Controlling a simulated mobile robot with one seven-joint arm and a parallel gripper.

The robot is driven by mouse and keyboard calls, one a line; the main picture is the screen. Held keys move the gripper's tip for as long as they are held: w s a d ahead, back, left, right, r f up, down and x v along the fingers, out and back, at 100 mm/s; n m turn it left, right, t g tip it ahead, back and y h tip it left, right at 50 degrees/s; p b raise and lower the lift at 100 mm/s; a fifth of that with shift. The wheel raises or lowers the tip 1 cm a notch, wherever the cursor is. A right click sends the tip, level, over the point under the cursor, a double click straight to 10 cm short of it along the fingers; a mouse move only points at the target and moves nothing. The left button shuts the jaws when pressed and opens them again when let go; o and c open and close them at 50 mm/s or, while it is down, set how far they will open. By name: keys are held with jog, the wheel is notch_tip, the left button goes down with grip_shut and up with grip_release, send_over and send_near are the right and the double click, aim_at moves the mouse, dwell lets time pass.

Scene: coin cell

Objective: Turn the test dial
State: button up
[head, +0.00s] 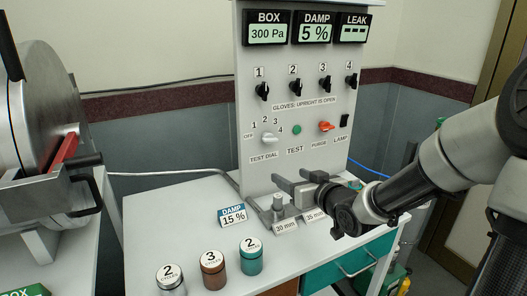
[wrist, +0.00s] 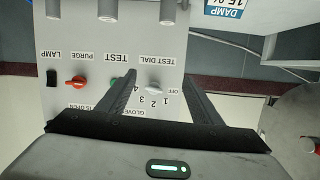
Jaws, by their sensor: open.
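The test dial (head: 268,138) is a small pale knob low on the left of the upright panel, ringed by the marks OFF, 1, 2, 3 and 4. I cannot tell which mark it points to. My gripper (head: 279,188) is open and empty, in front of and below the dial, over the table near the panel's foot. In the wrist view, which shows the panel upside down, the dial (wrist: 153,89) appears between the fingers of my gripper (wrist: 158,74). The fingers look apart from it.
Right of the dial are a green TEST button (head: 297,129), an orange PURGE knob (head: 326,126) and a black LAMP switch (head: 345,120). Black glove knobs sit above. A metal post (head: 278,202) stands near my fingers. Numbered jars (head: 213,269) stand at the front.

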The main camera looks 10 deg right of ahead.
aim_at(271, 142)
jog(key=w+a+r+t+b, duration=0.1)
jog(key=w, duration=0.4)
jog(key=w+a+r+t+y+b, duration=0.1)
jog(key=w+b, duration=0.1)
jog(key=w, duration=0.3)
jog(key=w+a+r+b, duration=0.1)
jog(key=w+b, duration=0.1)
jog(key=w, duration=0.3)
jog(key=shift+w+a+r+m+t, duration=0.2)
jog(key=shift+w+m+t, duration=0.2)
jog(key=c, duration=1.1)
jog(key=shift+o, duration=0.2)
